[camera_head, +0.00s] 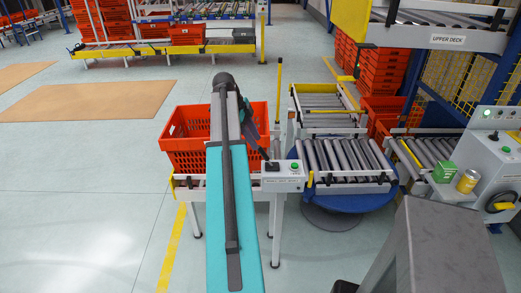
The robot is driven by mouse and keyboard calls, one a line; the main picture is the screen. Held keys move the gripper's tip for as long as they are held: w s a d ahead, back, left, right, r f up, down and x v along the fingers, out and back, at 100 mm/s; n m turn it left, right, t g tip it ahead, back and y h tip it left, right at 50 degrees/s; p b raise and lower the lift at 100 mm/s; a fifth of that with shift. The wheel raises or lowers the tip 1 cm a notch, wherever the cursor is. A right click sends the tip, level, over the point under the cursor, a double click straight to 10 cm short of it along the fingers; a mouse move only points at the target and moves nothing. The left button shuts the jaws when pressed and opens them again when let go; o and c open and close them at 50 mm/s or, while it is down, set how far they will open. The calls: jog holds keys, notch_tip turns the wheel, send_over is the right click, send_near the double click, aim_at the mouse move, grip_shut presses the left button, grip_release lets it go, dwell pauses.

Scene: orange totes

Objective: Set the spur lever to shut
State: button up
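I cannot tell for sure which part is the spur lever. A yellow upright bar (279,90) stands beside the roller section, just right of the orange tote (185,140). A slanted yellow bar (411,154) lies across the right-hand rollers. My arm reaches forward over the tote and bends down at its far end. My gripper (264,154) appears as a dark, small shape at the tote's right side, above a white control box (283,185). Its fingers are too small to tell open from shut.
A blue round turntable (340,214) carries rollers (340,155) right of the control box. Another roller section (320,103) lies behind it. A green box (444,171) and a yellow can (467,181) stand at the right. Orange totes (383,70) are stacked behind.

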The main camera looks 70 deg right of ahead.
aim_at(261, 150)
jog(key=shift+p+x, duration=0.8)
jog(key=shift+x, duration=2.55)
jog(key=shift+c, duration=0.5)
grip_shut()
